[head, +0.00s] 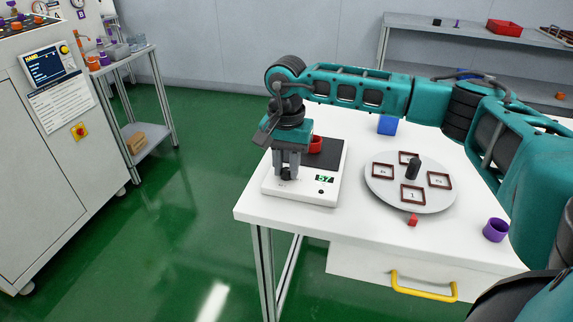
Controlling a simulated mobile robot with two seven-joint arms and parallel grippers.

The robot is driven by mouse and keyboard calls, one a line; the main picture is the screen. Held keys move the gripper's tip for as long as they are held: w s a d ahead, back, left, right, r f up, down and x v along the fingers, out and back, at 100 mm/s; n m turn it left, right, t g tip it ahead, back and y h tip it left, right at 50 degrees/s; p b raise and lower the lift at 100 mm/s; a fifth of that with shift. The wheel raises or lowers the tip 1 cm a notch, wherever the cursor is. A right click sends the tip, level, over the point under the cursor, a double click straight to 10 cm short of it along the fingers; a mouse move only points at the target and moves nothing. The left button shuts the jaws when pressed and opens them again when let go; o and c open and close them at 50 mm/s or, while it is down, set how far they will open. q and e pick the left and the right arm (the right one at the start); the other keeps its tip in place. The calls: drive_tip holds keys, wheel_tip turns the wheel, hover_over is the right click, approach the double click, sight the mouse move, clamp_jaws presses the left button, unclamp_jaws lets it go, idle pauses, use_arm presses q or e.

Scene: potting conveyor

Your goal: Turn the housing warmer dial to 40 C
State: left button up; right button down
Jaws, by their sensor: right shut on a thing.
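The housing warmer (310,196) is a white flat box with a black plate on top, standing at the left end of the white table. Its dark dial (286,175) is at the front left of its top. A small green display (324,179) at the front right seems to read 57, though the digits are tiny. My right gripper (287,170) points straight down and is shut on the dial, partly covering it. A red ring-shaped part (316,145) sits on the black plate, partly behind the gripper. My left gripper is out of view.
A round grey turntable (413,205) with several brown square frames and a black post stands right of the warmer. A blue block (387,125), a small red piece (412,220) and a purple cup (495,230) lie around it. My right arm spans the table's back.

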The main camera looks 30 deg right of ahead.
sight(286, 170)
idle(0.4)
drive_tip(key=c, duration=0.9)
unclamp_jaws()
drive_tip(key=shift+c, duration=0.2)
drive_tip(key=shift+r, duration=0.1)
wheel_tip(286, 170, up, 13)
drive_tip(key=shift+p, duration=0.4)
drive_tip(key=shift+a, duration=0.1)
